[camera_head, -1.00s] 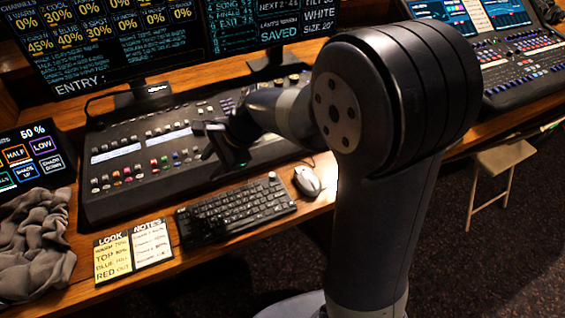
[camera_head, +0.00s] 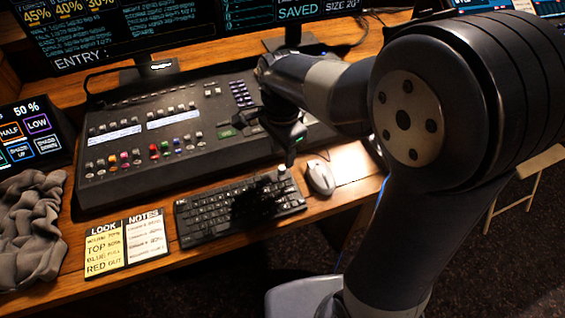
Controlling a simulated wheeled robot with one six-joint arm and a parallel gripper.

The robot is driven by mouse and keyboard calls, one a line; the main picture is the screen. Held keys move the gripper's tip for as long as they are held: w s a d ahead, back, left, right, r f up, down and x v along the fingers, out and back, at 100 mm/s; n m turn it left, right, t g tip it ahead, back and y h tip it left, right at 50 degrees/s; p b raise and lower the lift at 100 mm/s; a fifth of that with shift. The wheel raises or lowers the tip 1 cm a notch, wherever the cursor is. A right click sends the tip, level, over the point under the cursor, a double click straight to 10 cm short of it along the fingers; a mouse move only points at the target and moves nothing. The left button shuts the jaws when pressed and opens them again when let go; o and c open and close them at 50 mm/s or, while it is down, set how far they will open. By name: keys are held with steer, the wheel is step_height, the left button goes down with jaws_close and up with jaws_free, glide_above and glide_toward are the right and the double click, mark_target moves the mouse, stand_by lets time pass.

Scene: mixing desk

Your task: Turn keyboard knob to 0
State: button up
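The black keyboard (camera_head: 215,213) lies on the wooden desk in front of the mixing console. A small pale knob (camera_head: 282,170) shows at its upper right corner. My gripper (camera_head: 290,158) points down just above and beside this knob. From this view I cannot tell whether it touches the knob, or how far apart its fingers are. The knob's markings are too small to read.
A white mouse (camera_head: 320,178) sits close to the right of the keyboard. The console (camera_head: 130,185) spreads behind it. Look and notes cards (camera_head: 148,237) and a crumpled grey cloth (camera_head: 30,225) lie on the left. Monitors stand at the back.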

mark_target(282, 167)
step_height(282, 167, down, 5)
stand_by(0.3)
jaws_close()
stand_by(0.4)
